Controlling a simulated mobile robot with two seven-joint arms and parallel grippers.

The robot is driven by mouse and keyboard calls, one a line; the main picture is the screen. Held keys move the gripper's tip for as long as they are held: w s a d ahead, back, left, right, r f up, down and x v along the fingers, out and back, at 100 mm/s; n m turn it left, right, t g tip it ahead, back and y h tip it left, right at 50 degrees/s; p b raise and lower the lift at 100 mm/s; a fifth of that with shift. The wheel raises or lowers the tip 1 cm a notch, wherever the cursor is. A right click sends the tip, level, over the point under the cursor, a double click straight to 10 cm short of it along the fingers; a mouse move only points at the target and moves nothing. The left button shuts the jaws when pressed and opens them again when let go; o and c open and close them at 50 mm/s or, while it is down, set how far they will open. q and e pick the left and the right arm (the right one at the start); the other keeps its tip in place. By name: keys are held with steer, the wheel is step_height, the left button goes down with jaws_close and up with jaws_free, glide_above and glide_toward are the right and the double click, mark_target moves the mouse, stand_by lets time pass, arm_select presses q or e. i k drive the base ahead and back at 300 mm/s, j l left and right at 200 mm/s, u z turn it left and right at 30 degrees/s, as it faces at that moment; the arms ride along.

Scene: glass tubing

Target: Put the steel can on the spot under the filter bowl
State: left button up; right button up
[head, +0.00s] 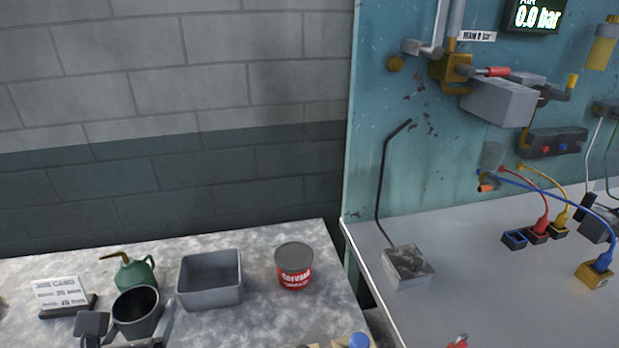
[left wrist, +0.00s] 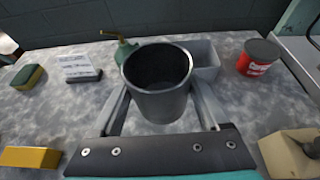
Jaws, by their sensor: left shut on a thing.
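The steel can (head: 137,318) is an open, dark-mouthed grey metal cup, upright at the lower left of the head view. It also shows large in the left wrist view (left wrist: 160,100). My left gripper (head: 128,324) is shut on the can, with one finger on each side. A small translucent grey cup (head: 492,155) hangs low on the teal panel; a yellow bowl (head: 602,50) is mounted at the upper right. I cannot tell for sure which is the filter bowl. No marked spot is clear beneath either. My right gripper is out of view.
On the stone-topped table (head: 250,322) are a green oil can (head: 135,275), a grey bin (head: 210,290), a red tin (head: 294,268) and a card stand (head: 62,293). A gap separates it from the grey bench (head: 480,285), which holds a metal block (head: 408,266) and cabled plugs.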

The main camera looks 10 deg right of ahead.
mark_target(464, 232)
steer(key=l, duration=1.35)
steer(key=l+z, duration=0.1)
steer(key=l, duration=1.3)
steer(key=i+l, duration=0.1)
steer(key=l, duration=1.25)
steer(key=z, duration=0.05)
